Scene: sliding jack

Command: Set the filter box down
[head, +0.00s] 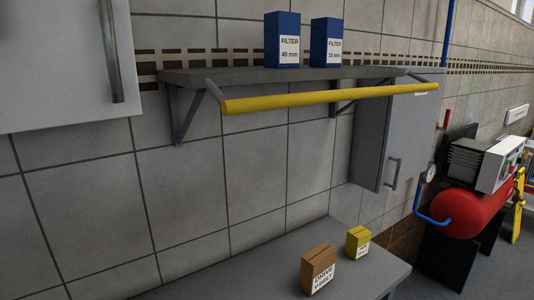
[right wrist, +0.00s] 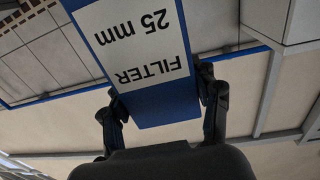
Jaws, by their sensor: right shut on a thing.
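In the right wrist view a blue filter box (right wrist: 165,106) with a white label reading "FILTER 25 mm" shows upside down. My right gripper (right wrist: 159,84) is shut on it, with one dark finger on each side. The box's far end is cut off by the top edge. Neither my grippers nor this box show in the head view. There, two other blue filter boxes, 40 mm (head: 283,40) and 10 mm (head: 326,42), stand upright on a grey wall shelf (head: 215,76).
A yellow bar (head: 320,97) runs along the shelf's front. Below is a grey bench (head: 250,265) with a brown box (head: 318,268) and a yellow box (head: 358,242). Wall cabinets flank the shelf, left (head: 60,65) and right (head: 410,130). Shelf room is free beside the boxes.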

